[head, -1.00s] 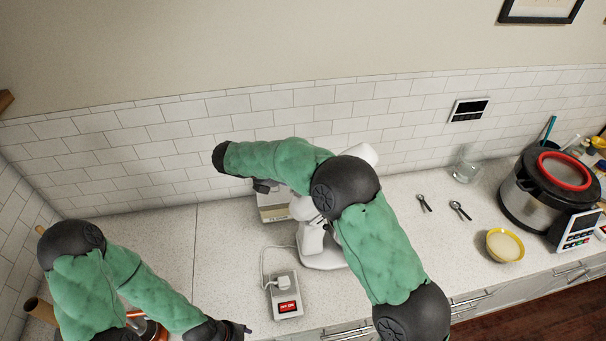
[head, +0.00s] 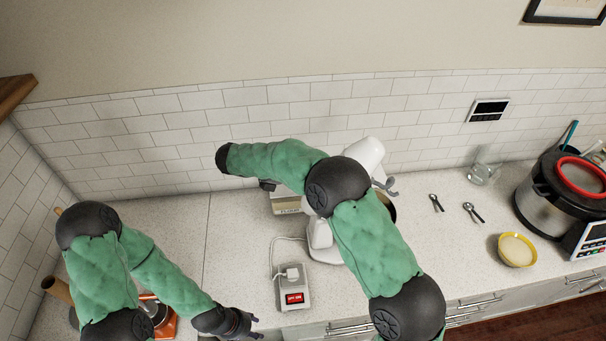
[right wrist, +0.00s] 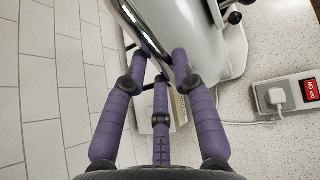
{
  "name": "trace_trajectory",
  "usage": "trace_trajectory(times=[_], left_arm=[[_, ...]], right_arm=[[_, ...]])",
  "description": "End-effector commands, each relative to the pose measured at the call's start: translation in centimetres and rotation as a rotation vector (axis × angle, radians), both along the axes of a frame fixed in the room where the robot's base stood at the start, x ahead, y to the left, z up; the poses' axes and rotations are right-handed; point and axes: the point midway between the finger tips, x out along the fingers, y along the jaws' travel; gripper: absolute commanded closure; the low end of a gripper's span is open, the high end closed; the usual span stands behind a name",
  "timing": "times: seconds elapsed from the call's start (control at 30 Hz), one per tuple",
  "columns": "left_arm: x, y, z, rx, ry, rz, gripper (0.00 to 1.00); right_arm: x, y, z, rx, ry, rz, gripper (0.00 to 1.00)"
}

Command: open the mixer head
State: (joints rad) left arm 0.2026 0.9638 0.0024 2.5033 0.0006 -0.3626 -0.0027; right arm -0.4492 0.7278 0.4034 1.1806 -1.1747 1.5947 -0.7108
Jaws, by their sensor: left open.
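The white stand mixer stands on the counter, partly hidden behind my right arm in the head view. Its head (head: 367,155) shows above the arm and looks tilted up, with a grey beater (head: 391,185) beside it and part of the bowl (head: 391,207) below. In the right wrist view, the mixer's white body (right wrist: 205,45) and a shiny metal strip lie close beyond my right gripper (right wrist: 160,62). Its purple fingers are apart; contact is unclear. My left gripper (head: 255,328) is open and empty at the bottom of the head view, away from the mixer.
A power box (head: 292,287) with a plug and red switch sits in front of the mixer. To the right are spoons (head: 472,212), a yellow bowl (head: 516,249), a glass jar (head: 485,165) and a large cooker (head: 545,195). The counter left of the mixer is mostly clear.

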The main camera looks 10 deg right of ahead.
Motion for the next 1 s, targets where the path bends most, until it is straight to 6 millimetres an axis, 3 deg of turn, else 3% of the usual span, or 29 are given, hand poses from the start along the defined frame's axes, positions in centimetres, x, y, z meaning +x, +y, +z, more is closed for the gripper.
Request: trace_trajectory(times=[0.03,0.07,0.1,0.53,1.0], left_arm=[[0.0,0.0,0.0,0.0,0.0,0.0,0.56],[0.0,0.0,0.0,0.0,0.0,0.0,0.56],[0.0,0.0,0.0,0.0,0.0,0.0,0.56],[0.0,0.0,0.0,0.0,0.0,0.0,0.56],[0.0,0.0,0.0,0.0,0.0,0.0,0.56]], right_arm=[[-0.1,0.1,-0.2,0.002,0.004,0.0,0.59],[-0.1,0.0,-0.2,0.002,0.004,0.0,0.51],[-0.1,0.0,-0.2,0.002,0.004,0.0,0.49],[-0.1,0.7,0.5,0.0,-0.001,0.001,0.49],[-1.4,7.6,5.3,0.001,0.0,0.002,0.49]])
